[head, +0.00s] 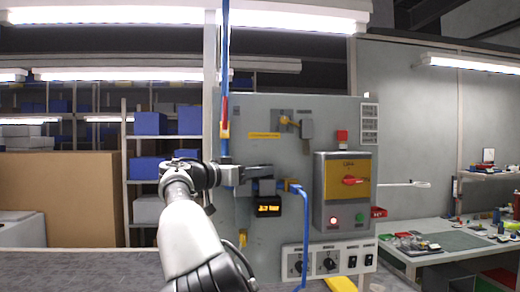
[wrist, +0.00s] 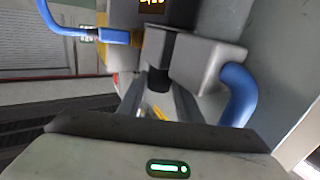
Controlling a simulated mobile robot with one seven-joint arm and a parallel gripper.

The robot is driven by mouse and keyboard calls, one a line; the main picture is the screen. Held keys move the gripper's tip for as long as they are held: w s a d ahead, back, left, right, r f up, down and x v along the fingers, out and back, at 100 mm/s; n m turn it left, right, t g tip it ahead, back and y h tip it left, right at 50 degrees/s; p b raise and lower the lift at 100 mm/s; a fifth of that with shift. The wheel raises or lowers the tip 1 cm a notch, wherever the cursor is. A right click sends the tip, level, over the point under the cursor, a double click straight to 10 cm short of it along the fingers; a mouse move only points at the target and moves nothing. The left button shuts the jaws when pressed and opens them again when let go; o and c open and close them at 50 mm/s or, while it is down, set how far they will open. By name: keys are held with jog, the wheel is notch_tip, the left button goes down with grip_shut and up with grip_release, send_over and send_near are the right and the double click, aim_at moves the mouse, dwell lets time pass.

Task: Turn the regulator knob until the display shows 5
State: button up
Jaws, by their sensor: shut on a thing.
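The regulator sits on the left part of a grey panel (head: 300,150). Its small dark display (head: 269,208) glows orange; the reading seems to start with 3, and the rest is too small to be sure of. The display is cut off at the top of the wrist view (wrist: 152,4). My gripper (head: 260,177) reaches the regulator from the left, just above the display. In the wrist view its two fingers are closed around the dark regulator knob (wrist: 159,78). The knob is mostly hidden behind the gripper in the head view.
A blue hose (head: 303,225) leaves the regulator's right side and hangs down. A switch box with a red handle (head: 354,181) is to the right. Knobs and switches on a white strip (head: 330,261) are below. A workbench (head: 450,240) stands at the right.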

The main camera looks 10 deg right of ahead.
jog(key=shift+w+a+r+m+g+h+p, duration=0.15)
jog(key=shift+m+g+h+p, duration=0.2)
jog(key=shift+p, duration=0.75)
jog(key=shift+d+r+m+g+h+p, duration=0.15)
jog(key=shift+g+p, duration=0.3)
jog(key=shift+p, duration=0.65)
jog(key=shift+w+a+r+m+g+h+p, duration=0.1)
jog(key=shift+m+g+h+p, duration=0.2)
jog(key=shift+p, duration=0.8)
jog(key=shift+g+p, duration=0.3)
jog(key=shift+p, duration=0.2)
jog(key=shift+f+m+g+p, duration=0.4)
jog(key=shift+m+p, duration=0.1)
jog(key=shift+p, duration=0.35)
jog(key=o, duration=1)
jog(key=shift+o, duration=0.2)
jog(key=shift+b, duration=0.3)
